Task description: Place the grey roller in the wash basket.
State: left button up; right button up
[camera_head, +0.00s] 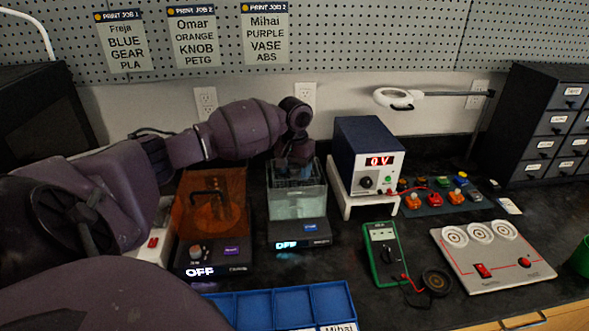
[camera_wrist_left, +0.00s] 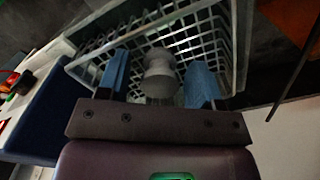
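In the wrist view the grey roller (camera_wrist_left: 160,75) lies between the two blue fingers of my left gripper (camera_wrist_left: 158,82), with a gap on each side. The fingers are apart and do not appear to press on it. Behind and around them is the light grey lattice wash basket (camera_wrist_left: 213,40); the roller shows against its inside, though its exact depth is hard to tell. In the head view my left gripper (camera_head: 294,165) points down at the top of the clear wash tank (camera_head: 298,208). The roller is hidden there. My right gripper is not in view.
An orange-covered machine (camera_head: 210,215) stands left of the tank. A power supply (camera_head: 368,155) on a white stand is close on the right. A green multimeter (camera_head: 385,255) and blue bins (camera_head: 275,308) are nearer. Dark bench lies between them.

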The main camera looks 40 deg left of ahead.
aim_at(295, 167)
pick_arm(q)
jog(key=shift+r, duration=0.15)
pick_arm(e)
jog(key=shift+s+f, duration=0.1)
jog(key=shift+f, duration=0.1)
pick_arm(q)
notch_tip(295, 167, up, 12)
jog(key=p, duration=0.2)
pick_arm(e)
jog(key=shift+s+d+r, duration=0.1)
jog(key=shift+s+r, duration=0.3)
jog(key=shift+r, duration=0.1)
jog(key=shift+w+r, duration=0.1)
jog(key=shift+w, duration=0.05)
